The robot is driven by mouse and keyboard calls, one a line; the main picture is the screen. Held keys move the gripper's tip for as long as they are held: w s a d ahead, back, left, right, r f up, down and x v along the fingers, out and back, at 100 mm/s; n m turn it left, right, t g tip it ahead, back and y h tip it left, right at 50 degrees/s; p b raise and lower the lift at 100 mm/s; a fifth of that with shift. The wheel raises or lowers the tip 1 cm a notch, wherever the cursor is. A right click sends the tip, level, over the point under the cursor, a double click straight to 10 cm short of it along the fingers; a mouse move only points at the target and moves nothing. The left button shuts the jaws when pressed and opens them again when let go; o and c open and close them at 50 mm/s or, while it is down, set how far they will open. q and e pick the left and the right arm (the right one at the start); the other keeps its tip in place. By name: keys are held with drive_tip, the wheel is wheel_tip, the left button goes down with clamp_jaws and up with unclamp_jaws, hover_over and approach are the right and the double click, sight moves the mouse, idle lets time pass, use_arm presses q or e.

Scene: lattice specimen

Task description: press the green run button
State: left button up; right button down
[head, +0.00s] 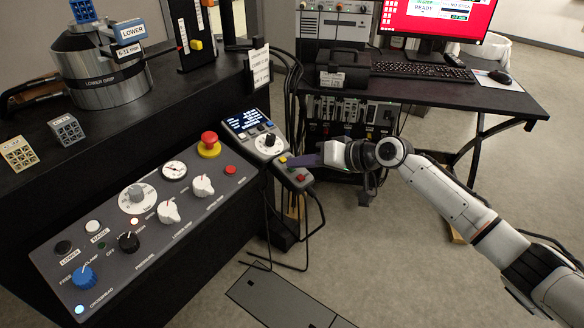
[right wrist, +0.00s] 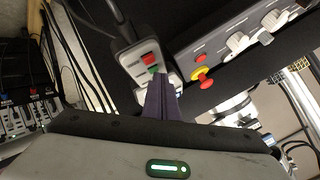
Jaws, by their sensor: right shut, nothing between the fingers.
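A small grey control box (head: 297,180) hangs at the right end of the console. It carries a red button, and in the right wrist view the red button (right wrist: 150,58) and the green button (right wrist: 153,69) show on the box (right wrist: 138,66). My right gripper (head: 291,162) reaches in from the right with its purple fingers shut and empty. In the right wrist view its fingertips (right wrist: 160,80) are right beside the green button and partly cover that end of the box. I cannot tell whether they touch it. My left gripper is not in view.
The console panel (head: 120,252) holds knobs, a gauge and a red emergency stop (head: 209,142). A grey display unit (head: 253,135) stands behind the box. Cables hang below it. A black desk (head: 455,92) with a monitor is at the back right.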

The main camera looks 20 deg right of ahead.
drive_tip(key=shift+s+d+r+p, duration=0.1)
drive_tip(key=shift+s+r+p, duration=0.1)
drive_tip(key=shift+r+p, duration=0.55)
